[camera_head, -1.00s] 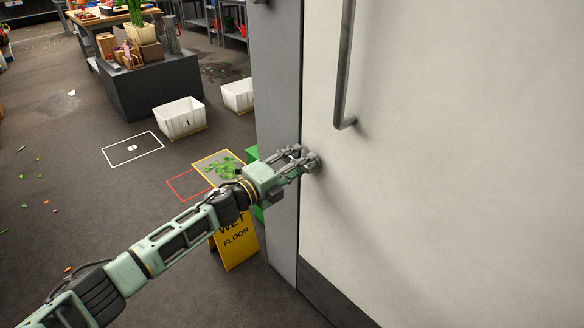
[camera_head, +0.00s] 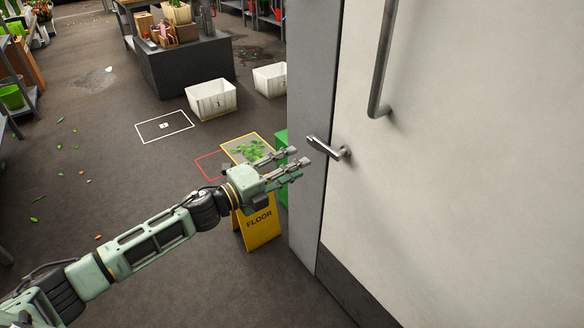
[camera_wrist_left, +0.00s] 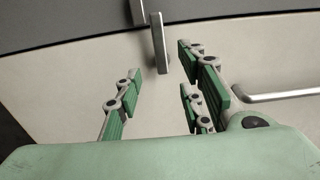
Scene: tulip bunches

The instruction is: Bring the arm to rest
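My left arm comes in from the lower left in the head view. Its gripper (camera_head: 298,163) is open and empty, a little left of the lever handle (camera_head: 328,149) on the white door (camera_head: 470,150). In the left wrist view the open fingers (camera_wrist_left: 160,95) point toward the door, and the lever handle (camera_wrist_left: 159,45) shows beyond them, with a visible gap between. Nothing is between the fingers. My right gripper is in neither view.
A long pull handle (camera_head: 383,60) stands out from the door. A yellow wet-floor sign (camera_head: 260,228) stands behind my left gripper, with a green object (camera_head: 282,185) beside it. White bins (camera_head: 211,99) and a dark counter (camera_head: 185,66) stand farther back. The floor at left is mostly open.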

